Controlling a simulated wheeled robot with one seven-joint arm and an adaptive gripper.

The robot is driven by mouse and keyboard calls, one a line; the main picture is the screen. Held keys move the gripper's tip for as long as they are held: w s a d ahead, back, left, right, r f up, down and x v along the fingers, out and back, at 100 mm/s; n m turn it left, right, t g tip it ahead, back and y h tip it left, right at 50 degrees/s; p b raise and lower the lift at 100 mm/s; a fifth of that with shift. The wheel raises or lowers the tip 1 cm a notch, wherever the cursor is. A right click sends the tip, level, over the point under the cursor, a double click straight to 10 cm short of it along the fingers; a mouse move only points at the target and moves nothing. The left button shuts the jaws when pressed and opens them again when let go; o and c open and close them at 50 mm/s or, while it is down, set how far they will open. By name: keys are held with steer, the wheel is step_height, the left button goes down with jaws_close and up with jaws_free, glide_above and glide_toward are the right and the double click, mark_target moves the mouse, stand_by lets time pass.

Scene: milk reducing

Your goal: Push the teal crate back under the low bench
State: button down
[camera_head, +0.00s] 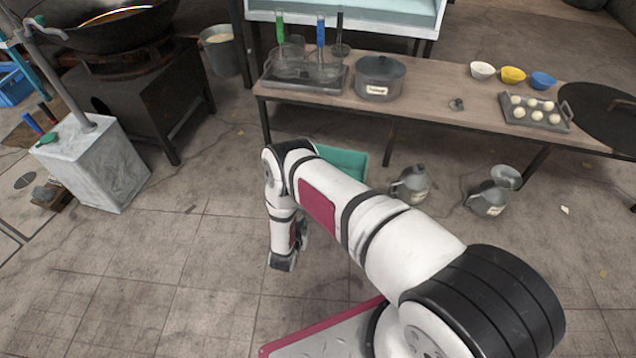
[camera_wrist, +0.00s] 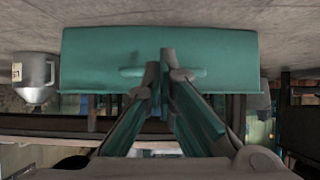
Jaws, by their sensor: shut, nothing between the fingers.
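The teal crate (camera_head: 348,158) stands on the floor at the front of the low bench (camera_head: 440,92), between two of its legs. Its visible part shows in front of the bench's front edge, and my arm hides the rest. In the wrist view, which appears upside down, the crate's front wall (camera_wrist: 225,58) with its lighter handle strip faces me across the middle. My gripper (camera_head: 284,262) hangs low over the floor, in front of the crate. In the wrist view my gripper (camera_wrist: 167,68) is shut and empty, its tips overlapping the handle strip. I cannot tell whether they touch.
Two grey jugs (camera_head: 412,185) (camera_head: 488,198) stand on the floor right of the crate. A pot (camera_head: 378,78), bowls (camera_head: 512,75) and a tray of pale balls (camera_head: 535,112) sit on the bench. A stove (camera_head: 140,98) and a white block (camera_head: 92,165) stand left. The floor between is clear.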

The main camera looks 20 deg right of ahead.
steer(key=s+a+r+p, duration=0.1)
steer(key=s+a+p, duration=0.1)
steer(key=s+a, duration=0.2)
steer(key=shift+s+r, duration=0.15)
steer(key=shift+s, duration=0.6)
